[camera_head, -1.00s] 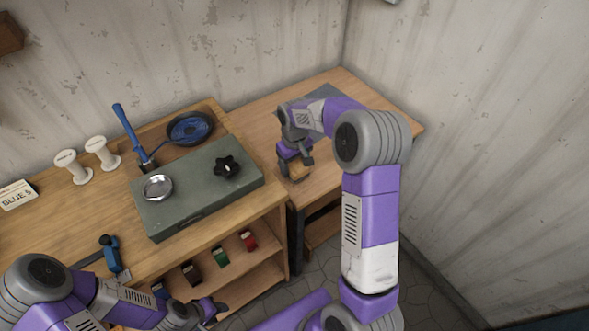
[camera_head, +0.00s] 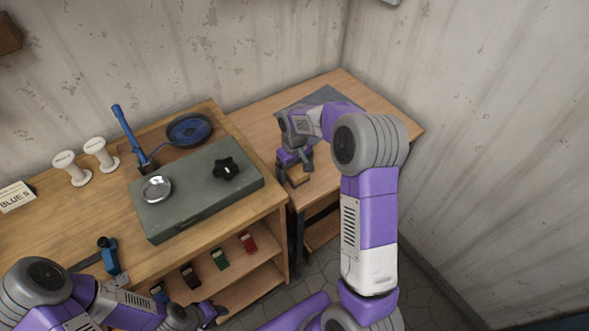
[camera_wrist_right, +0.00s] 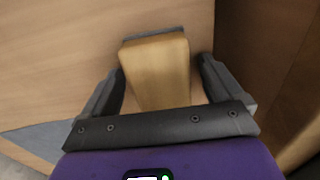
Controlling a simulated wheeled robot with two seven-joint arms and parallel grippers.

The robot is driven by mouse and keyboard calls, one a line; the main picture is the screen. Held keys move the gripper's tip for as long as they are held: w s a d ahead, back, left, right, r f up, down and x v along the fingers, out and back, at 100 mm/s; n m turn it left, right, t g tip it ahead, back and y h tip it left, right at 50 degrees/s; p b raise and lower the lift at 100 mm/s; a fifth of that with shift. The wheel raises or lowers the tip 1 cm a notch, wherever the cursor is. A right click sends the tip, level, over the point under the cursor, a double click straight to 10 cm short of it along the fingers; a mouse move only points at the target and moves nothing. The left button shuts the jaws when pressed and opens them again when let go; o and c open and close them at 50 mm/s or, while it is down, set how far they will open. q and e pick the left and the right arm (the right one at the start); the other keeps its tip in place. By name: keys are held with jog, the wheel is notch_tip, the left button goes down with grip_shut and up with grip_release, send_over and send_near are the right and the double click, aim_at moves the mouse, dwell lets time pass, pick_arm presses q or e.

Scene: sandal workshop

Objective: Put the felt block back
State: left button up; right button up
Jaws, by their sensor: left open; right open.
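The felt block (camera_head: 297,177) is a pale wooden block on the right-hand table, near its front left edge. In the right wrist view, the wooden block (camera_wrist_right: 160,70) has a thin grey layer along its far end. My right gripper (camera_head: 294,170) is open, with one finger on each side of the block. In the wrist view a gap shows at the right finger; the left finger is very close to the block, and I cannot tell if it touches. My left gripper (camera_head: 213,313) is low at the front of the left bench, away from the block.
A grey-green slab (camera_head: 195,193) on the left bench (camera_head: 60,235) carries a metal dish (camera_head: 156,189) and a black knob (camera_head: 226,168). A blue-filled pan (camera_head: 188,130) and white spools (camera_head: 72,169) stand behind. A grey mat (camera_head: 325,96) lies at the back of the right table (camera_head: 262,118).

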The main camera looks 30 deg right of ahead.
aim_at(295, 168)
notch_tip(295, 168, up, 12)
jog(key=p, duration=0.3)
dwell(0.5)
